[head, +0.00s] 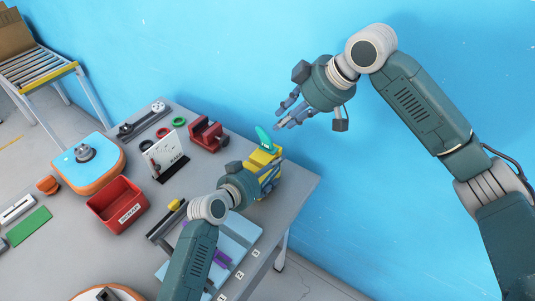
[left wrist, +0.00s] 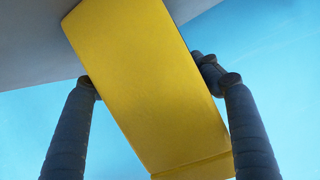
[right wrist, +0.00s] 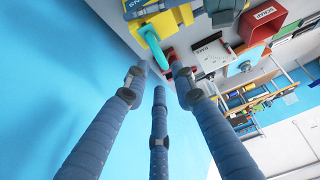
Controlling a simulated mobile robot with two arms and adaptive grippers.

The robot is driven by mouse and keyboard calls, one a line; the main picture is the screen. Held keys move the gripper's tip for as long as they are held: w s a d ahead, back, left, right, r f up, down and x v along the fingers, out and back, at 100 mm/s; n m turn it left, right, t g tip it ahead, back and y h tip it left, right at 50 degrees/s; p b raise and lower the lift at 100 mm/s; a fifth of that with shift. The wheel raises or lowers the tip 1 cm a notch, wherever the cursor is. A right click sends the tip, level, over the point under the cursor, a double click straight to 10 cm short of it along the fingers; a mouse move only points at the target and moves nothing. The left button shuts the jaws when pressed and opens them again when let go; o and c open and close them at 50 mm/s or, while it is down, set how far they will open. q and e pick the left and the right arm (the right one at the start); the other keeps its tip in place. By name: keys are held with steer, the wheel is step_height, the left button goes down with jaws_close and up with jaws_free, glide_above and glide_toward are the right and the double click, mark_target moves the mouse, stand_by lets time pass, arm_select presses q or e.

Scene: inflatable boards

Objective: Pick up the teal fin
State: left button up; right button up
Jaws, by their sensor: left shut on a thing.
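The teal fin (head: 264,138) stands tilted at the top of a yellow block (head: 262,157) near the table's right edge. My right gripper (head: 286,114) is open and empty, above and to the right of the fin, by the blue wall. Whether the fin touches the block is unclear.
The grey table (head: 295,185) holds a red vise (head: 207,133), a white sign (head: 165,153), a red bin (head: 117,205) and a light blue mat (head: 240,232). The blue wall (head: 230,60) rises close behind my right gripper.

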mark_target(267, 132)
steer(key=shift+t+y, duration=0.7)
steer(key=shift+y, duration=0.2)
steer(key=f, duration=0.1)
steer(key=w+a+f, duration=0.1)
steer(key=f, duration=0.1)
steer(key=w+f, duration=0.1)
steer(key=f, duration=0.1)
steer(key=shift+a+f, duration=0.2)
steer(key=shift+a, duration=0.05)
steer(key=shift+x, duration=2.8)
steer(key=shift+s+d+f, duration=0.1)
steer(key=shift+c, duration=0.5)
jaws_close()
